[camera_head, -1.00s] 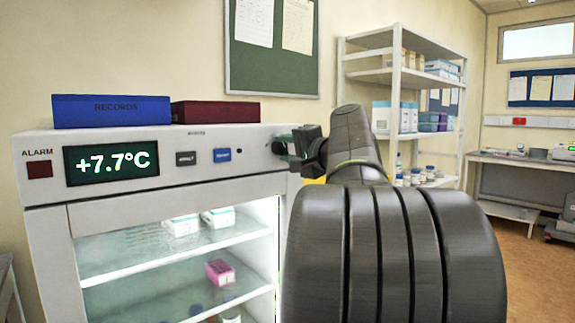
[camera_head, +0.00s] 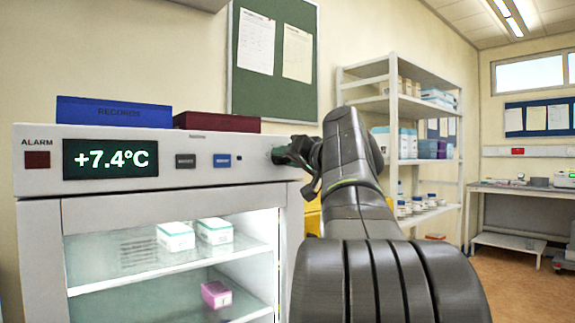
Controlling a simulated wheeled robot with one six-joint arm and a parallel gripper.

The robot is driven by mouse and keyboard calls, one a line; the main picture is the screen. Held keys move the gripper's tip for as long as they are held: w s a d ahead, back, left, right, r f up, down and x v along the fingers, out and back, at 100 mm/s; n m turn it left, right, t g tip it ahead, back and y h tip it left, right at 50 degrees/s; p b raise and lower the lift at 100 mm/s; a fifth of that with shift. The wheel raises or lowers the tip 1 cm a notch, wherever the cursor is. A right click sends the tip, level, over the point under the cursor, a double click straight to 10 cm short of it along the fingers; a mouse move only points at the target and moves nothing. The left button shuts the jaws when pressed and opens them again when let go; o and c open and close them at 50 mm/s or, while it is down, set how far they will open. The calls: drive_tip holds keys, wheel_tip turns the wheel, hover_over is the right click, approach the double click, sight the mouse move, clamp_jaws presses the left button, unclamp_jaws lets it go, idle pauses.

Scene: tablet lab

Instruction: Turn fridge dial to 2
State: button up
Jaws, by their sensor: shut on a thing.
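The fridge (camera_head: 256,194) stands at the left with a white top panel and a glass front. Its display (camera_head: 110,159) reads +7.4°C. My gripper (camera_head: 284,156) is at the right end of the panel, shut on the dial (camera_head: 277,155). Only a dark edge of the dial shows beside the jaws. Its numbers and pointer are hidden or too small to read.
A blue records box (camera_head: 112,112) and a dark red box (camera_head: 217,122) lie on top of the fridge. An alarm light (camera_head: 37,160) and two small buttons, one grey (camera_head: 186,161) and one blue (camera_head: 222,160), are on the panel. A white shelf unit (camera_head: 395,120) stands behind my arm.

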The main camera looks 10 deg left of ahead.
drive_tip(key=shift+n, duration=0.3)
drive_tip(key=o, duration=1)
drive_tip(key=shift+c, duration=0.2)
drive_tip(key=shift+d, duration=0.1)
drive_tip(key=v, duration=1.3)
drive_tip(key=shift+s+d, duration=0.2)
drive_tip(key=shift+s, duration=0.05)
drive_tip(key=x, duration=1.4)
drive_tip(key=shift+d, duration=0.1)
